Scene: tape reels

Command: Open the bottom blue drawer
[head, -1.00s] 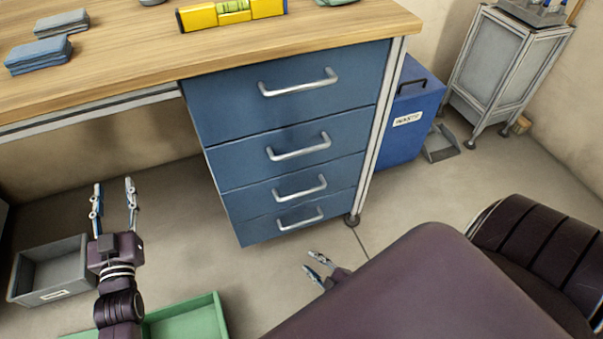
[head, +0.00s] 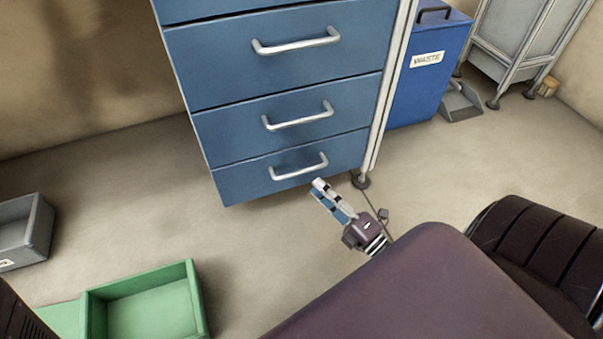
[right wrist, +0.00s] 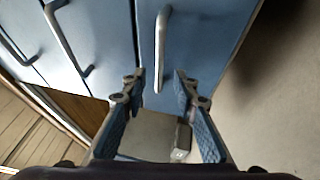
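The bottom blue drawer (head: 240,185) is the lowest front of the blue cabinet and sits flush, shut. Its silver bar handle (head: 300,168) also shows in the right wrist view (right wrist: 162,45). My right gripper (head: 317,188) is just below and in front of the right end of this handle. In the right wrist view its two blue-padded fingers (right wrist: 160,77) are apart, with the handle lined up in the gap between them. I cannot tell whether the handle is within the fingers' reach. Nothing is gripped. My left gripper is out of view.
More blue drawers with silver handles stack above, all shut. A green bin (head: 150,305) and a grey bin (head: 38,232) stand on the floor at left. A blue waste bin (head: 425,90) stands right of the cabinet. Floor before the cabinet is clear.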

